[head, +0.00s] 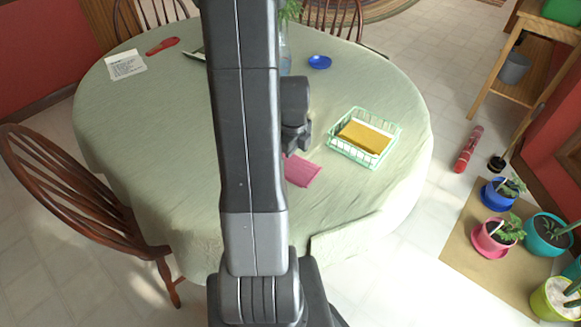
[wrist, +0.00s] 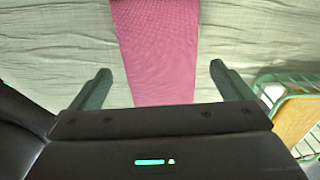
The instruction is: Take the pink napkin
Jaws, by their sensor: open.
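The pink napkin (head: 301,171) lies flat on the cloth-covered round table, just left of a green wire basket. My arm hides its left part in the head view. In the wrist view the napkin (wrist: 158,50) runs from the top edge down to my gripper's body, which covers its lower end. My gripper (wrist: 160,77) is open and empty. Its two fingers stand on either side of the napkin, apart from it, with bare tablecloth between. I cannot tell how high the fingertips are above the table.
The green wire basket (head: 331,150) holds a yellow-orange block (head: 366,136); the basket also shows close to the right finger in the wrist view (wrist: 264,82). A blue dish (head: 319,62) and a glass vase (head: 285,58) stand farther back.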

